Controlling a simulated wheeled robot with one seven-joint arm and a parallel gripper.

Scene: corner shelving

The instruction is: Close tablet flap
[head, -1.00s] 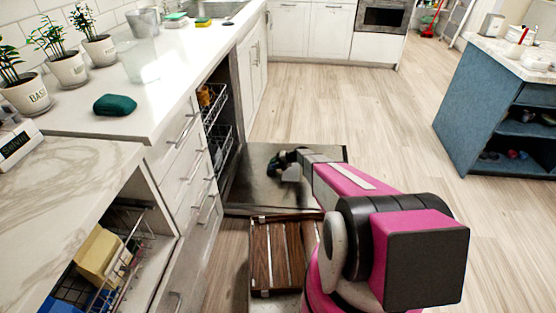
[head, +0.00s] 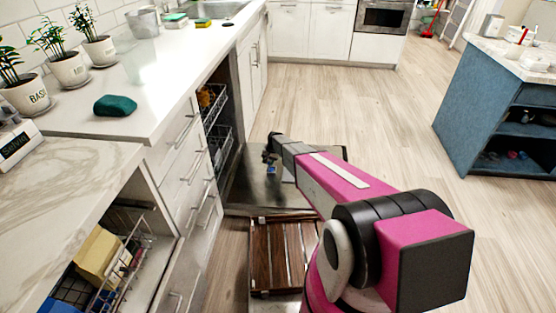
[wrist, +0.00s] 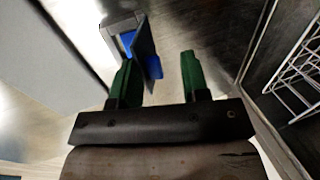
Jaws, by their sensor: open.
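The dishwasher door (head: 315,185) is folded down, its steel inner face up. In the wrist view, the tablet compartment (wrist: 118,22) is a grey housing with a blue interior. Its flap (wrist: 146,48) is a thin grey panel standing open, with blue on its inner side. My gripper (wrist: 160,66) is open, with green fingers and nothing visibly held between them. The left finger overlaps the flap's lower edge in the picture; I cannot tell whether they touch. In the head view, my gripper (head: 271,158) is small and dark above the door's left part.
Dishwasher racks (head: 212,105) stand inside the cabinet on the left; a white wire rack (wrist: 300,75) shows at the wrist view's right. A slatted wooden piece (head: 285,255) lies before the door. The floor (head: 385,125) to the right is clear up to the blue island (head: 478,110).

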